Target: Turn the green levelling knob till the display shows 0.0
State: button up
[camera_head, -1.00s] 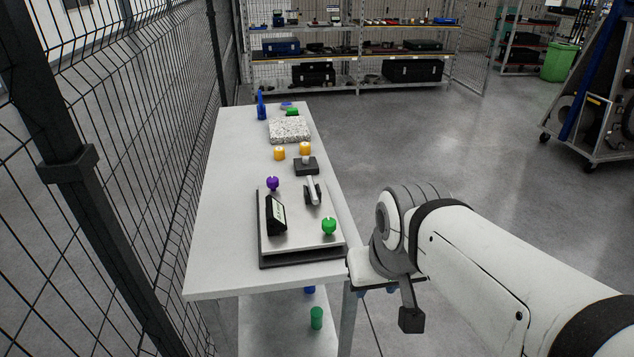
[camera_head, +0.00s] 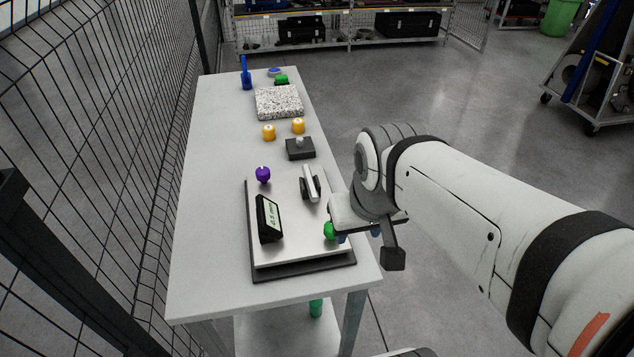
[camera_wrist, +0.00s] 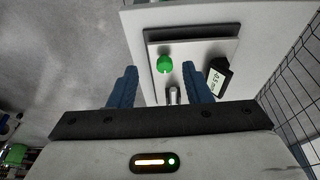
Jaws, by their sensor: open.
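The green knob (camera_head: 329,231) stands on the near right part of a light plate (camera_head: 300,246), partly hidden by my gripper. The dark display (camera_head: 268,219) stands on the plate left of it and seems to read -0.5. My gripper (camera_head: 357,236) is open just right of the knob, with blue fingers. In the wrist view the green knob (camera_wrist: 164,63) appears between and slightly beyond the open fingertips (camera_wrist: 160,70). No contact with the knob can be made out. The display (camera_wrist: 218,77) is right of the fingers there.
A purple knob (camera_head: 263,174) and a silver bar on a dark mount (camera_head: 310,184) also stand on the plate. Behind are a dark block (camera_head: 300,149), two orange pieces (camera_head: 269,132) and a speckled slab (camera_head: 279,101). A mesh fence (camera_head: 100,190) runs along the left.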

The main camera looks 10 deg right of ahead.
jog(key=shift+o, duration=0.7)
jog(key=shift+w, duration=0.4)
jog(key=shift+o, duration=0.6)
jog(key=w+a+f+n+g+h, duration=0.1)
jog(key=w+f+n+g, duration=0.1)
jog(key=w, duration=0.5)
jog(key=shift+w+n+g+b, duration=0.4)
jog(key=shift+n+g, duration=0.3)
jog(key=shift+n, duration=0.4)
jog(key=w+a+f+n+g+h, duration=0.2)
jog(key=w+f+n+g, duration=0.1)
jog(key=w+f+n, duration=0.4)
jog(key=f, duration=0.2)
jog(key=d+f+m, duration=0.1)
jog(key=f, duration=0.1)
jog(key=d+f+m, duration=0.1)
jog(key=f, duration=0.1)
jog(key=shift+s+f, duration=0.35)
jog(key=shift+c, duration=0.6)
jog(key=c, duration=0.9)
